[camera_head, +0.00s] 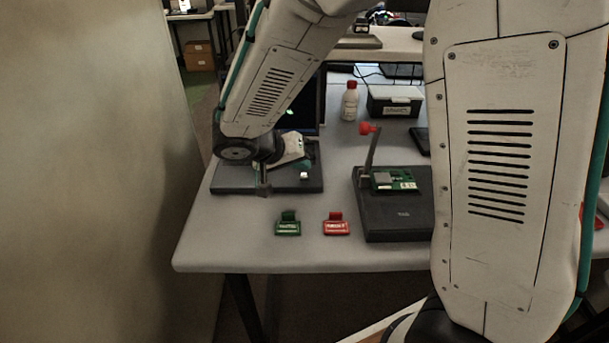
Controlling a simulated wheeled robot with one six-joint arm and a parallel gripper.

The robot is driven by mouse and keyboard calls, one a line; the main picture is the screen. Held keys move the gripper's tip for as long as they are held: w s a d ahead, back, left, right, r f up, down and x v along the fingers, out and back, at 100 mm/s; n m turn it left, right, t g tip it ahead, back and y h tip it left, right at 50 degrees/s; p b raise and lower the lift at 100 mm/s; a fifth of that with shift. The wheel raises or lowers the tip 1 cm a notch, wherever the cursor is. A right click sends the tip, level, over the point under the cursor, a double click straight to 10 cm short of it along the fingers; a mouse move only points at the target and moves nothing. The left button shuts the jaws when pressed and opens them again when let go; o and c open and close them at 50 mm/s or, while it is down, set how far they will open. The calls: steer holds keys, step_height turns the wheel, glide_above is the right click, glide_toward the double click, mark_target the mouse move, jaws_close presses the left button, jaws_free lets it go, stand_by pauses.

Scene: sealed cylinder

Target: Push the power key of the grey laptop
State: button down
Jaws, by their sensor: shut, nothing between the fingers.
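The grey laptop (300,187) stands open on the left part of the table, its dark screen (311,110) upright behind the base. My arm covers much of the screen and keyboard. I cannot make out the power key. My gripper (264,191) is shut and empty, pointing down over the front part of the laptop base. I cannot tell whether its tips touch the laptop.
A green tag (288,227) and a red tag (336,227) lie in front. A black device (395,222) with a green board and red-knobbed lever (371,150) stands right. A bottle (350,102) and a dark box (394,101) stand behind. A wall (90,180) is left.

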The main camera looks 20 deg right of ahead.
mark_target(301, 178)
step_height(301, 178, up, 6)
stand_by(0.9)
stand_by(1.1)
